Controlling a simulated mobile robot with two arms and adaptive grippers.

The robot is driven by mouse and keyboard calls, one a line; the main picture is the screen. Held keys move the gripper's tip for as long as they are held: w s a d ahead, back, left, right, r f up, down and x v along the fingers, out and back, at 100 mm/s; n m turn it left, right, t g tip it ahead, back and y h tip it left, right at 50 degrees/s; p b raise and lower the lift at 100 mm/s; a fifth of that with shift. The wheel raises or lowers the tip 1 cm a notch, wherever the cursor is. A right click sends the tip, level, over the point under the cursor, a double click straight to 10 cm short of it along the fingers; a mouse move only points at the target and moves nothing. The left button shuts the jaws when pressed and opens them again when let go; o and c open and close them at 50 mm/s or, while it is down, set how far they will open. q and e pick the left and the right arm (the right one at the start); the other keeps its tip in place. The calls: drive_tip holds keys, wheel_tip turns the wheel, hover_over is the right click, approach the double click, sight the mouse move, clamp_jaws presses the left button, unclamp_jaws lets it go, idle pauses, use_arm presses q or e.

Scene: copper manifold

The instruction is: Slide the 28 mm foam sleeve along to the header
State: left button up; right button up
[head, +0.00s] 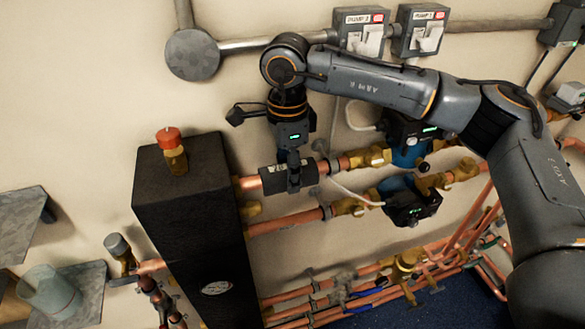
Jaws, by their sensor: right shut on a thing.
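The dark grey foam sleeve (273,181) is around the upper copper pipe (328,166). My right gripper (293,182) comes down from above and is shut on the sleeve near its right part. A tall black block (188,213), which looks like the header, stands to the left. A short bare stretch of copper (246,183) shows between the sleeve's left end and the block. The gripper's fingers hide part of the sleeve. My left gripper is not in view.
A brass valve (370,157) and blue-and-black pumps (411,204) are on the pipes to the right. A second copper pipe (285,223) runs just below. A red-capped brass fitting (173,155) tops the block. Switch boxes (362,30) are on the wall above.

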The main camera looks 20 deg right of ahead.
sight(272, 170)
drive_tip(key=shift+a, duration=1.75)
drive_tip(key=o, duration=1.2)
drive_tip(key=shift+d, duration=0.15)
